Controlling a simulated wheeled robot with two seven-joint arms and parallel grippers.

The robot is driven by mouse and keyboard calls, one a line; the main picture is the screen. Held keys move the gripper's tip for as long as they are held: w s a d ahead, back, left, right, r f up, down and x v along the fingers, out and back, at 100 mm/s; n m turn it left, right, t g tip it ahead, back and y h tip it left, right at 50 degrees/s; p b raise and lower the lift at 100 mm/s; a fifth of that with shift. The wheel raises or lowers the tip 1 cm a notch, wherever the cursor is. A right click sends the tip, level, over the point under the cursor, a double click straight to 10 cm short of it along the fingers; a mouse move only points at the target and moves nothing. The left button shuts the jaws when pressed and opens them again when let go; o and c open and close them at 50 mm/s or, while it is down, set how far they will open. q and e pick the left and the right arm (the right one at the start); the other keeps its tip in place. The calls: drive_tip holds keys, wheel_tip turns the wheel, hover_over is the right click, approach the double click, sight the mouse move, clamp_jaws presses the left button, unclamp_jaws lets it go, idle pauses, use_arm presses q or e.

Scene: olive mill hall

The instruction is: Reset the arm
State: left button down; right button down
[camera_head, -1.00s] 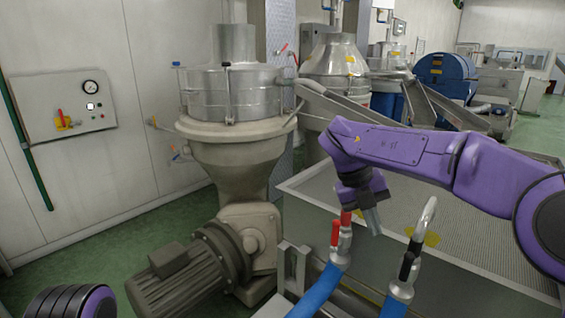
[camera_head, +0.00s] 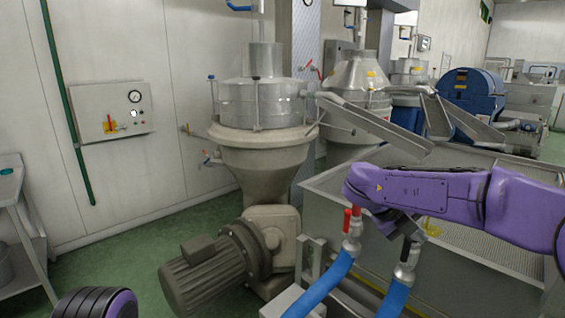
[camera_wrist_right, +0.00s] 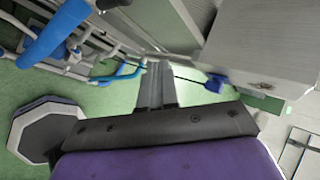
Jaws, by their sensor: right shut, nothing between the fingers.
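My right arm (camera_head: 430,192) is purple and comes in from the right edge of the head view, reaching over the near part of a metal trough. My right gripper (camera_head: 399,226) hangs below the arm's end, close to the blue hoses and partly hidden by the arm and fittings. In the right wrist view its two fingers (camera_wrist_right: 157,82) lie together with nothing between them. My left gripper is out of view; only a dark, purple-edged part of my own body shows at the bottom left of the head view.
Two blue hoses with metal fittings (camera_head: 352,240) rise beside my right gripper. The metal trough (camera_head: 330,205) lies under my arm. A steel mill with a motor (camera_head: 212,272) stands left of it. A metal table (camera_head: 12,200) is at the left edge. Green floor lies between.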

wheel_tip(320, 180, down, 14)
drive_tip(key=w+d+n+t+h, duration=0.1)
drive_tip(key=d+n+t+h, duration=0.35)
drive_tip(key=n, duration=0.75)
drive_tip(key=s+a+f+n+t+y+b, duration=0.1)
drive_tip(key=s+a+f+n+t+y, duration=0.2)
drive_tip(key=f, duration=0.4)
drive_tip(key=s+f+n+t+y, duration=0.1)
drive_tip(key=s+f+n+y, duration=0.2)
drive_tip(key=f+n, duration=0.3)
drive_tip(key=s+f+n+g+y, duration=0.1)
drive_tip(key=s+f+n+g, duration=0.1)
drive_tip(key=s+f, duration=0.4)
drive_tip(key=s+f+n+g+y+b, duration=0.1)
drive_tip(key=s+f, duration=0.6)
drive_tip(key=s, duration=0.8)
drive_tip(key=s+f+n+g+y, duration=0.2)
drive_tip(key=s+f, duration=0.4)
drive_tip(key=s, duration=0.5)
drive_tip(key=shift+a+f+n+g+b, duration=0.2)
drive_tip(key=shift+a+n+g+b, duration=0.2)
drive_tip(key=shift+n+g, duration=0.65)
drive_tip(key=shift+w+y, duration=0.1)
drive_tip(key=shift+y, duration=0.15)
